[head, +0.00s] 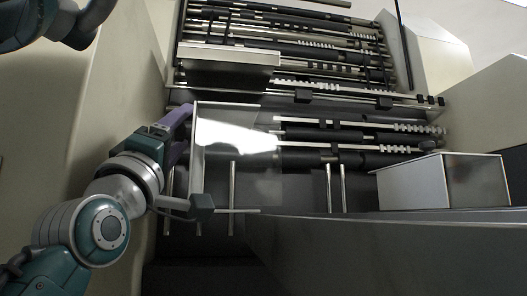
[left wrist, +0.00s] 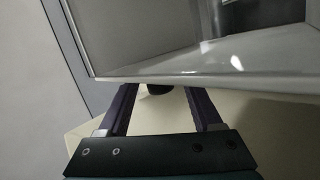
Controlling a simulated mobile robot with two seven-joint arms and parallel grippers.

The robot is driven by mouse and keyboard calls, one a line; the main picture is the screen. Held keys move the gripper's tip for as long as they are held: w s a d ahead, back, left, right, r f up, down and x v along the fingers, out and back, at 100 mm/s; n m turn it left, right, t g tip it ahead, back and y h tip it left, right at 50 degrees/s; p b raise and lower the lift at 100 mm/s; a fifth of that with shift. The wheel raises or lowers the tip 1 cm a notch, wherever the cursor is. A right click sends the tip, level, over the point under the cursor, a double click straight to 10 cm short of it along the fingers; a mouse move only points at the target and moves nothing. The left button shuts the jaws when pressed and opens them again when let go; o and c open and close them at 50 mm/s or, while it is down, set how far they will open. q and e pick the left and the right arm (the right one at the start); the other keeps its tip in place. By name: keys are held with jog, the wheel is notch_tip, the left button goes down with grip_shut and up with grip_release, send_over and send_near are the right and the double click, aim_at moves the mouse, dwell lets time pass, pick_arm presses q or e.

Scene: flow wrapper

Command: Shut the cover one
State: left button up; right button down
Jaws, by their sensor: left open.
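A clear-looking panel with a pale frame (head: 197,150), which looks like the cover, stands over the rollers left of centre in the head view. A bright reflection lies across it, and how far it is swung open is hard to tell. My left gripper (head: 187,127), with purple fingers, is at the panel's left edge. In the left wrist view the panel's pale rim (left wrist: 215,77) crosses just beyond the open fingers (left wrist: 163,92). Nothing is held between them, and contact with the rim is unclear. My right gripper is not in view.
Rows of dark rollers and shafts (head: 300,45) fill the machine at the back. A metal box (head: 232,52) sits at the upper left, and another (head: 412,184) at the right. Upright metal rods (head: 328,188) stand below the panel. A beige side wall (head: 110,75) is at left.

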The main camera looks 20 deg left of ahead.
pick_arm(q)
grip_shut()
dwell(0.4)
dwell(0.9)
